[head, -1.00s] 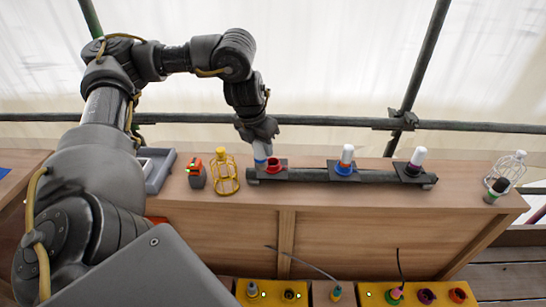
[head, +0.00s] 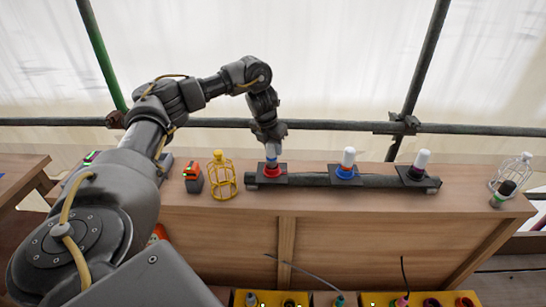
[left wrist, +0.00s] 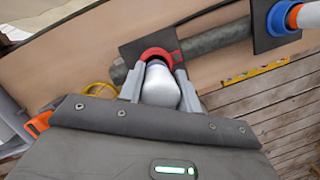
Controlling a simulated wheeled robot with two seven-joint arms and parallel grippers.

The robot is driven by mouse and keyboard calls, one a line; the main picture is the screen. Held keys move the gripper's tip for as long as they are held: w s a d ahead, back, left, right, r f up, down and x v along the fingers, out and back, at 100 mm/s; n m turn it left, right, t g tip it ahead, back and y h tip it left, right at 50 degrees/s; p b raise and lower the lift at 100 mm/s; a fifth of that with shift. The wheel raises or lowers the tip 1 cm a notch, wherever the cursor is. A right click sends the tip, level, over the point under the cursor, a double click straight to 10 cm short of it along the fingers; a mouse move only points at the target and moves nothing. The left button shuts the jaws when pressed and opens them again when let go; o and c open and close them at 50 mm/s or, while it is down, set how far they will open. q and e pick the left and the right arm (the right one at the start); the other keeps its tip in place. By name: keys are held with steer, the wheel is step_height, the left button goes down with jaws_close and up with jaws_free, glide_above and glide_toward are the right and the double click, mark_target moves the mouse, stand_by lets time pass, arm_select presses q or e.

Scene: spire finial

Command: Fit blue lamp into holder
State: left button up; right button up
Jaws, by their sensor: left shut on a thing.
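The blue lamp, a white bulb with a blue band (head: 271,161), is upright in my left gripper (head: 270,148). The left wrist view shows its pale bulb (left wrist: 160,86) between my two fingers, which are shut on it. A red ring-shaped holder (head: 273,174) on a dark square plate is right under the lamp; it also shows in the left wrist view (left wrist: 156,53), just beyond the bulb. The lamp's lower end is at the red ring; I cannot tell how deep it sits. My right gripper is not in view.
A white lamp (head: 348,157) stands in a blue holder and another (head: 421,160) in a further holder on the same dark rail (head: 310,180). A yellow wire cage (head: 220,176) and an orange-black device (head: 193,177) stand left. A white cage (head: 514,172) stands far right.

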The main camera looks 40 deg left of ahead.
mark_target(273, 153)
arm_select(q)
steer(key=x, duration=0.1)
steer(key=b+x, duration=0.1)
steer(key=x, duration=0.1)
steer(key=shift+s+f, duration=0.2)
steer(key=shift+f, duration=0.25)
steer(key=shift+c, duration=0.3)
steer(key=shift+r, duration=0.1)
steer(key=o, duration=1.1)
steer(key=shift+c, duration=0.2)
steer(key=p+v, duration=0.4)
steer(key=v, duration=0.8)
